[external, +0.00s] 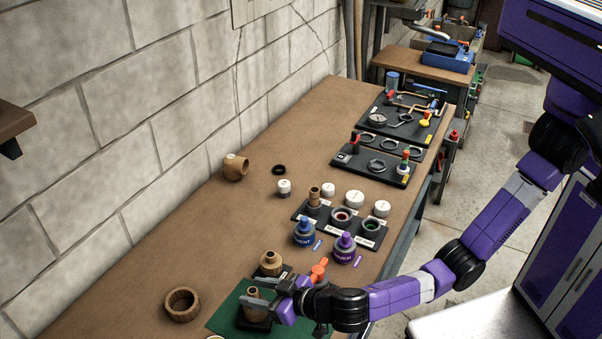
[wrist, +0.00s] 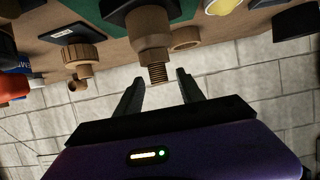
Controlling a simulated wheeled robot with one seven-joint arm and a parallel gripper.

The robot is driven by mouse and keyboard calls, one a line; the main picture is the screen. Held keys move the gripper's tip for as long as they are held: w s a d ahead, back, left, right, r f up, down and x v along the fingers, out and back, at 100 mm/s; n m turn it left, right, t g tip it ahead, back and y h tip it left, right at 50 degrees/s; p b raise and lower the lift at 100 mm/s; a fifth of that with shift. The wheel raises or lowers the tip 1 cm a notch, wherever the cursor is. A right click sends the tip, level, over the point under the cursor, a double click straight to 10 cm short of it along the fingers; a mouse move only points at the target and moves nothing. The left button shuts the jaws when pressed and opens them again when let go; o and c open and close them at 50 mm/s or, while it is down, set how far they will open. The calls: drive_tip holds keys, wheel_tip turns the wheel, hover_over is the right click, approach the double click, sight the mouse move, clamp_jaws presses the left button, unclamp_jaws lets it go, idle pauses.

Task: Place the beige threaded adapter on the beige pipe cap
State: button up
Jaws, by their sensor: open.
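A beige fitting with a threaded end, which looks like the threaded adapter (external: 256,309), stands upright on a black square base on the green mat. It also shows in the wrist view (wrist: 157,72), upside down, with its threads between the fingertips. My gripper (external: 249,291) is open around its top; the wrist view shows the fingers (wrist: 160,78) apart, with gaps on both sides. A round, hollow beige piece (external: 182,304), possibly the pipe cap, lies on the bench left of the mat. It seems to show behind the adapter in the wrist view (wrist: 186,38).
Another beige fitting (external: 270,264) stands on a black plate just behind my gripper. A beige pipe fitting (external: 236,168) lies farther back. The bench's left middle is clear.

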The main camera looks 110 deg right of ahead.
drive_tip(key=v, duration=1)
drive_tip(key=shift+s+a+b, duration=0.15)
drive_tip(key=shift+b, duration=0.3)
drive_tip(key=shift+r, duration=0.1)
